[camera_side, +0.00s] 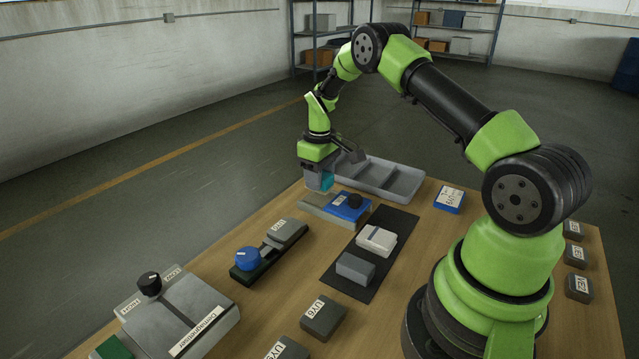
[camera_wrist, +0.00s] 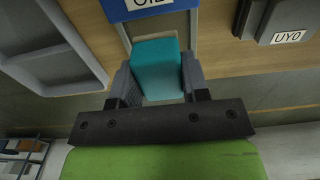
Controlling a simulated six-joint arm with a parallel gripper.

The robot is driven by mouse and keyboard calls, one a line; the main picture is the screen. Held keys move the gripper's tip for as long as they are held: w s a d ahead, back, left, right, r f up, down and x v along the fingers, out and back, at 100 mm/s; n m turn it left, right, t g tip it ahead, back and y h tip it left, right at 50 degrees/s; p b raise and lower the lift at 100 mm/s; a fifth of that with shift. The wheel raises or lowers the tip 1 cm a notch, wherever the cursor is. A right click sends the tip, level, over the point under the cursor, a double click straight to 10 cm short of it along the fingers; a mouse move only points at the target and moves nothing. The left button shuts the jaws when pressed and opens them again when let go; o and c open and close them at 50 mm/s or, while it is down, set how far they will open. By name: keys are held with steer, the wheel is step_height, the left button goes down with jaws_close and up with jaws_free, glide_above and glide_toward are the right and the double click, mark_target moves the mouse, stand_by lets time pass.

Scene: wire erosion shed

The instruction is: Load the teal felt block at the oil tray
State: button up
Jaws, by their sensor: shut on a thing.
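The teal felt block (camera_wrist: 157,62) is between the two fingers of my gripper (camera_wrist: 157,78), which is shut on it. In the side view, my gripper (camera_side: 319,178) points down at the far edge of the table, and the teal block (camera_side: 327,181) shows partly behind a finger. In the wrist view, the blue part (camera_wrist: 150,8) has a cut-off label that seems to read OIL. I cannot tell whether the block touches the fixture.
A grey compartment tray (camera_side: 382,178) stands right of my gripper. A black mat (camera_side: 347,279) holds a white block and a grey block. A green-based fixture with a blue knob (camera_side: 248,258) and the demagnetiser (camera_side: 182,322) are nearer the camera. Labelled grey blocks (camera_side: 323,317) lie around.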

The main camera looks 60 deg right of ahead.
steer(key=shift+r, duration=2.1)
